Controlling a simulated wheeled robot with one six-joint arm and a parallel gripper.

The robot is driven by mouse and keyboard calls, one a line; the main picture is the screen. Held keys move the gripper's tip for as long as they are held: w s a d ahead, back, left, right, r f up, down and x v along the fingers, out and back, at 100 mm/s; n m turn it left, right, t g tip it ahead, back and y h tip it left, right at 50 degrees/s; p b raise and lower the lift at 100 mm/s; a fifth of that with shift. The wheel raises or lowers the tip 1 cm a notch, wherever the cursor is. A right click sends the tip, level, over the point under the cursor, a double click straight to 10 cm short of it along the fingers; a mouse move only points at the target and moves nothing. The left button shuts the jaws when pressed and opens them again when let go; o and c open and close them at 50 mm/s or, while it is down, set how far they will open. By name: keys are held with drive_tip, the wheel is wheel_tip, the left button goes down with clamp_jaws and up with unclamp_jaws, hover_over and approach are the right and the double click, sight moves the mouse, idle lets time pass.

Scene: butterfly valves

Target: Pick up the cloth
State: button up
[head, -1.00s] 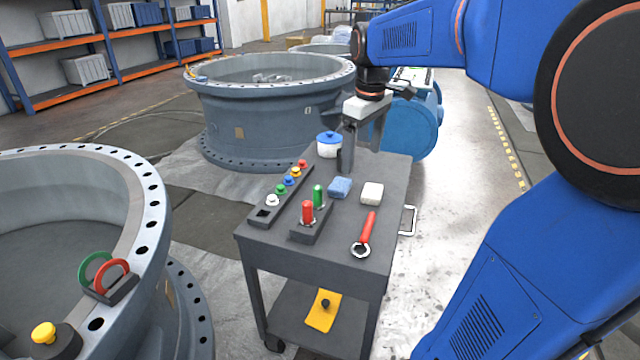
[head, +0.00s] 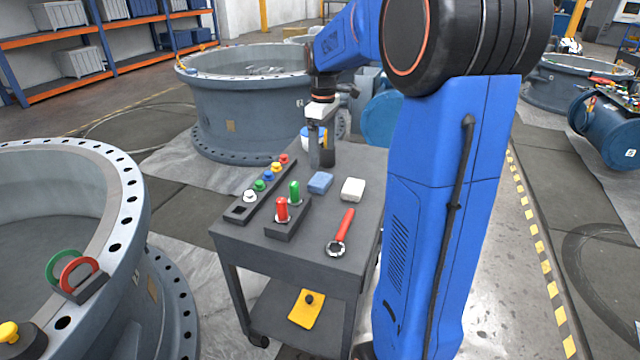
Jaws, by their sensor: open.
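A small blue folded block (head: 320,182), perhaps a cloth or a sponge, lies on the dark top of the cart (head: 290,246). A similar white block (head: 353,189) lies to its right. A flat yellow piece that looks like a cloth (head: 304,312) lies on the cart's lower shelf, with a small black knob (head: 309,298) on it. My gripper (head: 322,160) points down over the far part of the cart top, just behind the blue block as seen here. It is open and nothing shows between its fingers. It partly hides a white jar with a blue lid (head: 305,137).
On the cart, a rack (head: 262,190) holds several coloured knobs. A holder carries a red cylinder (head: 282,210) and a green one (head: 295,191). A red-handled wrench (head: 341,232) lies at the near right. Large flanged valve bodies stand left (head: 110,190) and behind (head: 240,110).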

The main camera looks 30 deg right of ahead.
sight(323, 180)
wheel_tip(323, 180, down, 10)
drive_tip(key=shift+s+a, duration=0.1)
drive_tip(key=shift+s, duration=0.05)
idle(0.5)
drive_tip(key=shift+c, duration=0.3)
drive_tip(key=c, duration=1.1)
